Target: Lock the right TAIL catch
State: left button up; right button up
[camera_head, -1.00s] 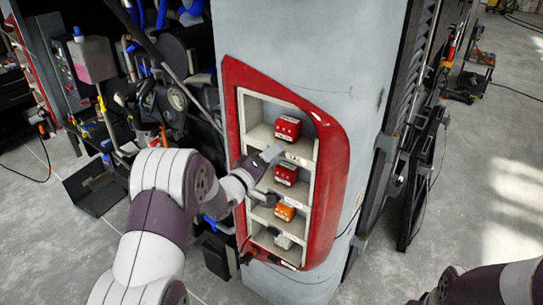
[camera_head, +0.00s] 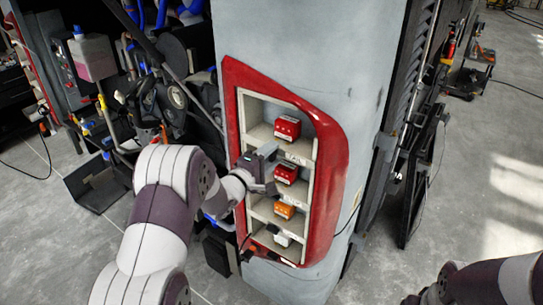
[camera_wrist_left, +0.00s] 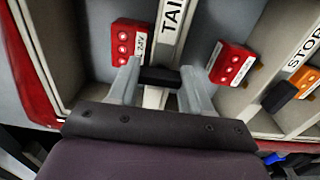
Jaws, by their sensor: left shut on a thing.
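A red lamp housing (camera_head: 333,190) with pale shelves stands on the grey coach corner. The TAIL label (camera_wrist_left: 172,18) is on a shelf edge between two red modules, the upper one (camera_head: 287,127) and the lower one (camera_head: 286,174). Both modules also show in the left wrist view, one at left (camera_wrist_left: 128,42) and one at right (camera_wrist_left: 232,63). My left gripper (camera_head: 270,168) is at that shelf, its fingers shut on a black catch (camera_wrist_left: 160,77) just below the TAIL label. Whether the catch is locked I cannot tell. My right gripper is out of view.
An orange module (camera_head: 285,209) and a white one (camera_head: 283,239) sit in the lower compartments. Another black catch (camera_wrist_left: 280,96) is by the STOP label (camera_wrist_left: 303,48). Engine parts and hoses (camera_head: 165,95) crowd the left. Floor is open at right.

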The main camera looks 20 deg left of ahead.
pick_arm(q)
jog(key=shift+a, duration=0.1)
jog(key=o, duration=1)
jog(key=shift+a, duration=0.15)
jog(key=shift+o, duration=0.2)
jog(key=b+v, duration=0.5)
jog(key=v, duration=0.8)
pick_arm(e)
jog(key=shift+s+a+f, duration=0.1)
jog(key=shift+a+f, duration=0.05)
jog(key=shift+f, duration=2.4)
pick_arm(q)
jog(key=shift+s+a, duration=0.1)
